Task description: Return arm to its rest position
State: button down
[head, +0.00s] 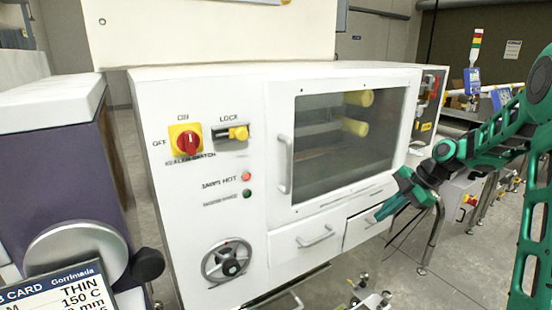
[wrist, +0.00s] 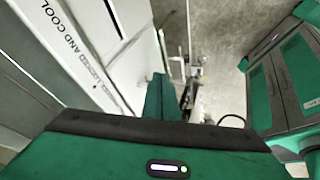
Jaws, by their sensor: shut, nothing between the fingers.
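My arm (head: 488,150) is green and black and reaches in from the right in the head view. My gripper (head: 380,215) points down and left, in front of the small right-hand drawer (head: 366,228) of the white machine (head: 200,90). Its fingers are together with nothing seen between them. Whether the fingertips touch the drawer front cannot be told. In the wrist view the green fingers (wrist: 158,97) show beside the machine's white edge, which bears printed text ending "AND COOL". The green body of my gripper hides the lower part of that view.
The machine has a window door (head: 350,130), a red switch (head: 187,142), a yellow lock slide (head: 238,133), a handwheel (head: 228,262) and a wide drawer (head: 310,245). A purple-sided unit (head: 60,180) stands left, with a card (head: 65,295) in front. Grey floor (head: 455,255) shows at right.

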jog(key=s+d+r+m+g+h, duration=0.1)
jog(key=s+r+m+h, duration=0.1)
jog(key=s+m, duration=1.1)
jog(key=s+d+r+m+g+h, duration=0.1)
jog(key=s+m, duration=1.2)
jog(key=s, duration=1.3)
jog(key=d+r+h, duration=0.1)
jog(key=h, duration=0.1)
jog(key=shift+m+g+h, duration=0.3)
jog(key=shift+g+h, duration=0.1)
jog(key=shift+s+a, duration=0.1)
